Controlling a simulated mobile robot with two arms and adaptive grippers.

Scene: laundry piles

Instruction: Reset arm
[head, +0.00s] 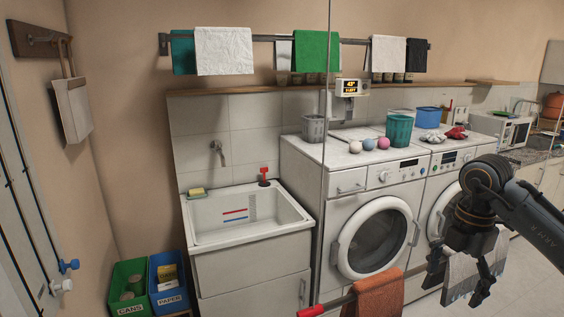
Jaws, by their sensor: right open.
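My right gripper (464,281) is at the lower right in the head view, pointing down in front of the right-hand washing machine. Its fingers are spread apart. A grey and white striped cloth (466,275) shows behind and between the fingers; I cannot tell whether they touch it. My right arm comes in from the right edge, bent at the elbow. My left gripper is not in view.
Two white front-loading machines (344,215) stand beside a utility sink (238,222). An orange towel (379,293) hangs on a rail in front. Green and blue recycling bins (131,284) stand at lower left. Floor shows at lower right.

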